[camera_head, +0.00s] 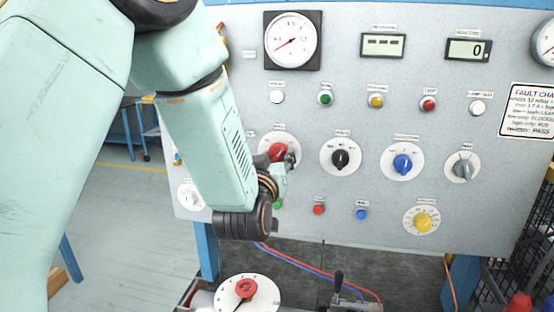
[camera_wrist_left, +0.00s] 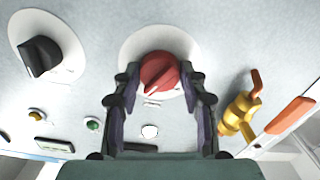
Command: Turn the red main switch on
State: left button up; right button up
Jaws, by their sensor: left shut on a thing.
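The red main switch (camera_head: 277,151) is a rotary knob on a round white dial, at the left of the grey panel's knob row. In the left wrist view the red knob (camera_wrist_left: 157,70) sits between the two dark fingers of my left gripper (camera_wrist_left: 160,82), one on each side. A white pointer line on the knob slants toward the lower left in that view. In the head view my left gripper (camera_head: 288,160) reaches the knob from below right and covers part of it and its dial. My right gripper is not in view.
A black knob (camera_head: 340,159), a blue knob (camera_head: 402,164) and a grey knob (camera_head: 463,168) sit to the right. A yellow valve (camera_wrist_left: 238,115) shows beside the gripper in the wrist view. Small lamps (camera_head: 326,98) and gauges line the panel above. A red-hubbed dial (camera_head: 246,289) stands below.

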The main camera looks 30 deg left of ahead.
pick_arm(q)
jog(key=shift+w+r+m, duration=0.1)
jog(key=shift+r+m, duration=0.25)
jog(key=shift+m, duration=0.75)
jog(key=o, duration=1.2)
jog(key=shift+f, duration=0.15)
jog(key=shift+c, duration=0.2)
jog(key=shift+f, duration=0.1)
jog(key=v, duration=0.7)
jog(key=shift+s, duration=0.35)
